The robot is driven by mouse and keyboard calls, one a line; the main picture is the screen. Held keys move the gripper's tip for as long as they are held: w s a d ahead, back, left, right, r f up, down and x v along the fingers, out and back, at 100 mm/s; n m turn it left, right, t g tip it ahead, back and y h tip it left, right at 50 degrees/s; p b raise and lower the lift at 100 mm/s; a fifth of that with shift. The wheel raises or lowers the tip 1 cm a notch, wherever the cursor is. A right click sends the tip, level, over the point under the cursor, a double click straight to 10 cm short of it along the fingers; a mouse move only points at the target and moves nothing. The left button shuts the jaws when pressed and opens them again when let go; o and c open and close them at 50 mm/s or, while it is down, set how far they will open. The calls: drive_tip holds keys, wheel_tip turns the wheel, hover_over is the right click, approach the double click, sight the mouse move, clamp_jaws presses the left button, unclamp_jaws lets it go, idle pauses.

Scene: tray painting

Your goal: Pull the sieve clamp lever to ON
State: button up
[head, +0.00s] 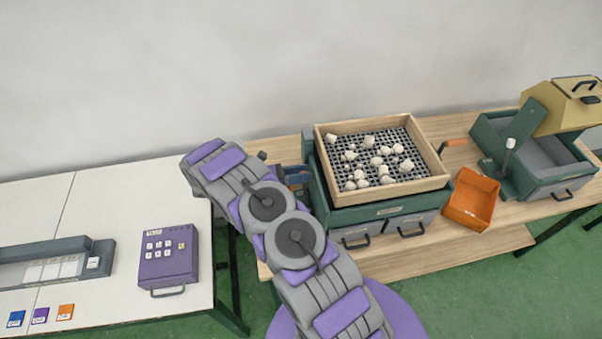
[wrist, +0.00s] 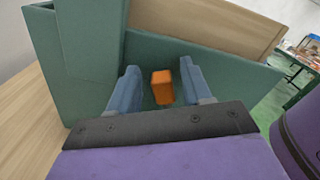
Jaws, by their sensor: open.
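The sieve is a wooden frame (head: 438,180) with dark mesh and several whitish pieces in it, on a green base (head: 365,216) with drawers. In the wrist view a small orange block (wrist: 162,88), which looks like the clamp lever's grip, stands between my gripper's (wrist: 158,72) two blue fingers, in front of a green panel (wrist: 215,72). The fingers are apart, one on each side of it; I cannot tell whether either touches. In the head view my arm hides the lever, and no ON mark is readable.
An orange bin (head: 472,200) and a green box with a yellow lid (head: 562,105) stand right of the sieve on the wooden table. A purple keypad box (head: 168,257) and a grey tray (head: 75,246) are on the white table at left. A gap separates the tables.

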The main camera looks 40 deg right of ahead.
drive_tip(key=shift+c, duration=0.4)
clamp_jaws()
idle(0.4)
